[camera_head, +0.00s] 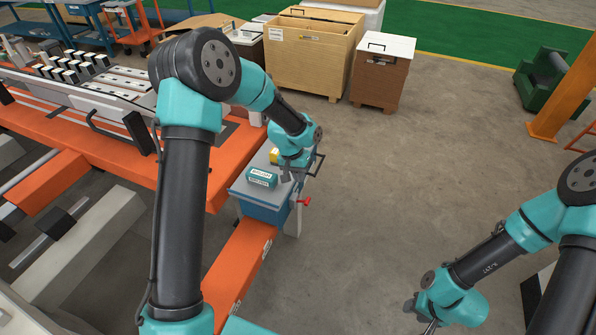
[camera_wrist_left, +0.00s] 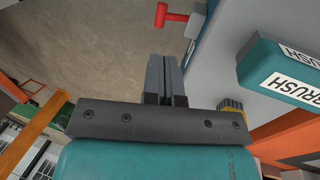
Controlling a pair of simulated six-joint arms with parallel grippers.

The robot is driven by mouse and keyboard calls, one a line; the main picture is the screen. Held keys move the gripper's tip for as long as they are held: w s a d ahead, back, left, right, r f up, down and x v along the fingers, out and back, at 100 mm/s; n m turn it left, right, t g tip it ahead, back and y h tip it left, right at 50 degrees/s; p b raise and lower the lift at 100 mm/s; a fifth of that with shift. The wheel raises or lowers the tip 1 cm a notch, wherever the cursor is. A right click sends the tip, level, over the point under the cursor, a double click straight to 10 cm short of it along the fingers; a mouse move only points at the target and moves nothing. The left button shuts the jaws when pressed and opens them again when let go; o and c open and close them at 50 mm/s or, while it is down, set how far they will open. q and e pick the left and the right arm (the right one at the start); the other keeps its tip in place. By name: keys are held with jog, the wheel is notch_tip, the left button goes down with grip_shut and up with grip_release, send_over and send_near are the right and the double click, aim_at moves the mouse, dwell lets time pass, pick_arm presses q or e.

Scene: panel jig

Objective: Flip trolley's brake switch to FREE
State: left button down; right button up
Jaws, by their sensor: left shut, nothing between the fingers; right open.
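The trolley (camera_head: 262,213) is a small blue unit with a grey top, beside the orange frame. A red T-shaped lever (camera_head: 303,201), which looks like the brake switch, sticks out from its right side. The lever also shows at the top of the left wrist view (camera_wrist_left: 172,15). No FREE marking is readable. My right gripper (camera_head: 431,328) is open at the bottom edge, far from the trolley and partly cut off.
A teal box labelled BRUSH (camera_head: 262,178) and a yellow item (camera_head: 274,156) are on the trolley's top, close to my left gripper. Wooden crates (camera_head: 312,57) stand behind.

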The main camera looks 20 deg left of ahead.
aim_at(308, 200)
pick_arm(q)
jog(key=x, duration=1)
